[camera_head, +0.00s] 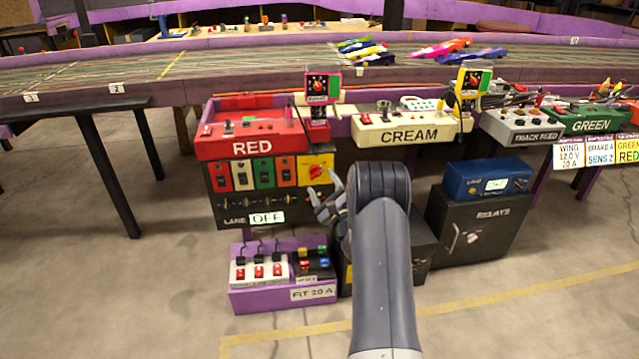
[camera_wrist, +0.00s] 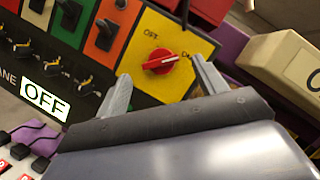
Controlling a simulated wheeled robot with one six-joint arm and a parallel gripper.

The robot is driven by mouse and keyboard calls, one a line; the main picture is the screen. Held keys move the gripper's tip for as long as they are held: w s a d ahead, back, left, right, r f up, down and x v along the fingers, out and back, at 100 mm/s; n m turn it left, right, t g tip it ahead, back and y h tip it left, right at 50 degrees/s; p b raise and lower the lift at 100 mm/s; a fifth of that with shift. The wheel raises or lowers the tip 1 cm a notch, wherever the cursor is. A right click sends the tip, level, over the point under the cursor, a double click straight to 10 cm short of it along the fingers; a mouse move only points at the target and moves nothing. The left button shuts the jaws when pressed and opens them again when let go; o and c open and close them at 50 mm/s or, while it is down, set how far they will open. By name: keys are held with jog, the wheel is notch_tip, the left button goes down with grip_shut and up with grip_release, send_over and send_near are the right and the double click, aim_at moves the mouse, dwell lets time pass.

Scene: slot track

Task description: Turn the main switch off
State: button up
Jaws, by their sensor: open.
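The main switch is a red rotary knob (camera_wrist: 160,63) with a white pointer line on a yellow plate (camera_wrist: 150,25) marked OFF at upper left and a partly hidden ON at right. Its pointer line lies toward the ON side. In the head view the yellow plate (camera_head: 316,168) and knob (camera_head: 316,171) sit at the right end of the black panel under the RED box. My gripper (camera_wrist: 160,85) is open and empty, its fingers either side of the knob in the wrist view. In the head view my gripper (camera_head: 322,203) is just below the plate; I cannot tell whether it touches.
A black panel (camera_head: 262,206) with an OFF label and several coloured switches lies left of the knob. The RED box (camera_head: 250,148) is above. The CREAM box (camera_head: 410,132) projects at right. A purple switch box (camera_head: 283,298) stands below left. Open floor lies left.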

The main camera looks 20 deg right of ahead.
aim_at(316, 173)
jog(key=shift+x, duration=1.4)
jog(key=c, duration=1)
